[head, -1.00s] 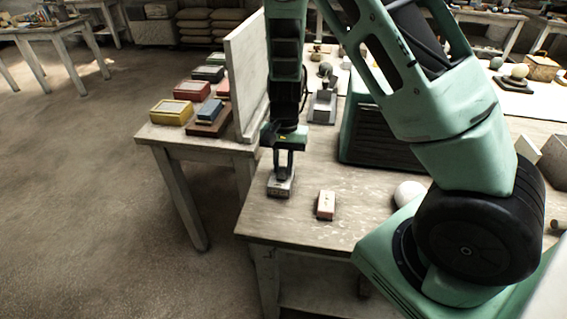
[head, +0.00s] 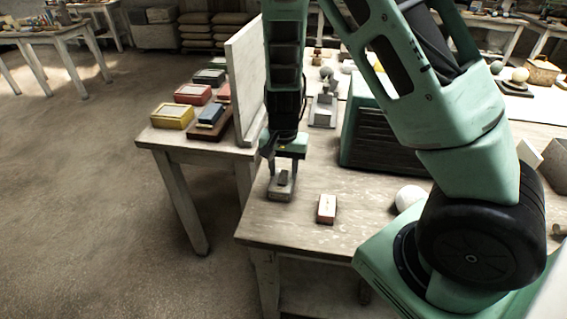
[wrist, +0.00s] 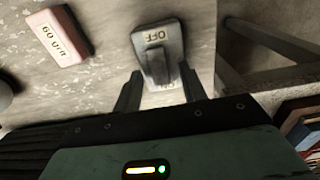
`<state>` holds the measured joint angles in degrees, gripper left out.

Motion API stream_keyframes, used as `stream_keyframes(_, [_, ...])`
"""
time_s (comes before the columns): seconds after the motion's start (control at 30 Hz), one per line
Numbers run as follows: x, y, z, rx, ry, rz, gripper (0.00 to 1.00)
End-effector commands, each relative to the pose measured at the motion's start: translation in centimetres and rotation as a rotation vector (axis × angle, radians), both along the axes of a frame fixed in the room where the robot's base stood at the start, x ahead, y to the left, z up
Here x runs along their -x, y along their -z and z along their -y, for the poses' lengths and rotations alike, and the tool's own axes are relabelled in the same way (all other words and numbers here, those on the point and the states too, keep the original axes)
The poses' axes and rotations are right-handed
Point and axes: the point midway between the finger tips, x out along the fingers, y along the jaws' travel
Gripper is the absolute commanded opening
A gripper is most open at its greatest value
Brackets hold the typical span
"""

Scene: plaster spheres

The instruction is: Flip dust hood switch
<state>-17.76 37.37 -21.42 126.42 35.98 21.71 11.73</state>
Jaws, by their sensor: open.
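The switch (head: 281,188) is a small grey box near the front left corner of the worn wooden table. In the wrist view the switch (wrist: 157,45) shows an OFF label at its far end, a dark rocker or lever in its middle, and a partly hidden label at its near end. My gripper (head: 284,170) points down over it. In the wrist view the open fingers of my gripper (wrist: 160,85) stand on either side of its near part, with nothing held between them. I cannot tell whether they touch it.
A pinkish block marked "60 Grit" (wrist: 59,36) lies beside the switch; it also shows in the head view (head: 326,208). A white sphere (head: 409,197) is farther right. A dark-slatted green box (head: 385,150) stands behind. An upright board (head: 246,80) borders the table's left side.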

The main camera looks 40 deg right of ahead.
Motion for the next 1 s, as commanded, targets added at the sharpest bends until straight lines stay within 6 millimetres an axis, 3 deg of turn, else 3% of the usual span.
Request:
stream_keyframes(0.17, [-0.1,-1.5,-0.1,-0.001,-0.001,0.004,0.42])
stream_keyframes(0.27, [-0.1,-3.4,-0.1,-0.001,-0.002,0.005,0.42])
stream_keyframes(0.7, [-0.1,-13.5,-0.2,-0.001,-0.004,0.007,0.42])
stream_keyframes(1.0, [0.0,-17.1,-0.1,0.000,-0.001,0.003,0.42])
